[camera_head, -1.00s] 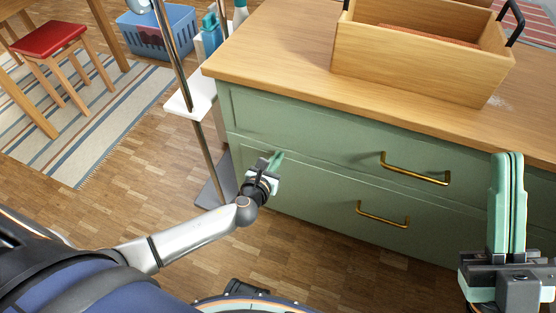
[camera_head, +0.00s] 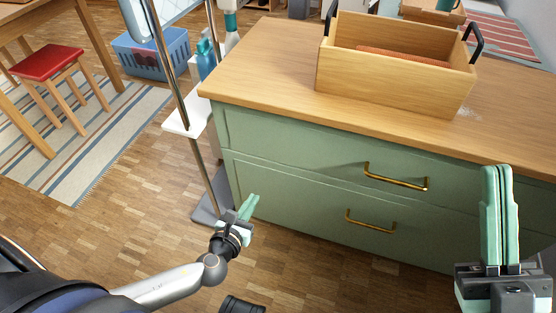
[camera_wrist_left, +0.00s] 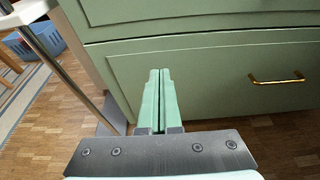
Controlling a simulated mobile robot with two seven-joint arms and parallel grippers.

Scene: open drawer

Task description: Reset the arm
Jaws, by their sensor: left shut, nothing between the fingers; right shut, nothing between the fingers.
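My left gripper (camera_head: 249,206) is shut and empty in the head view, low in front of the left end of the green cabinet (camera_head: 290,200). In the left wrist view its two green fingers (camera_wrist_left: 160,80) lie side by side and point toward the lower drawer front. My right gripper (camera_head: 497,172) is upright at the right of the head view, in front of the cabinet, shut with its fingers together and empty. Both drawers look closed. The upper brass handle (camera_head: 397,181) and the lower brass handle (camera_head: 370,221) are clear of both grippers.
A wooden box (camera_head: 390,75) with black handles stands on the wooden countertop (camera_head: 270,75). A metal-poled stand (camera_head: 180,125) is close to the left gripper. A red stool (camera_head: 46,60) and a blue basket (camera_head: 155,55) are further left. Floor in front is open.

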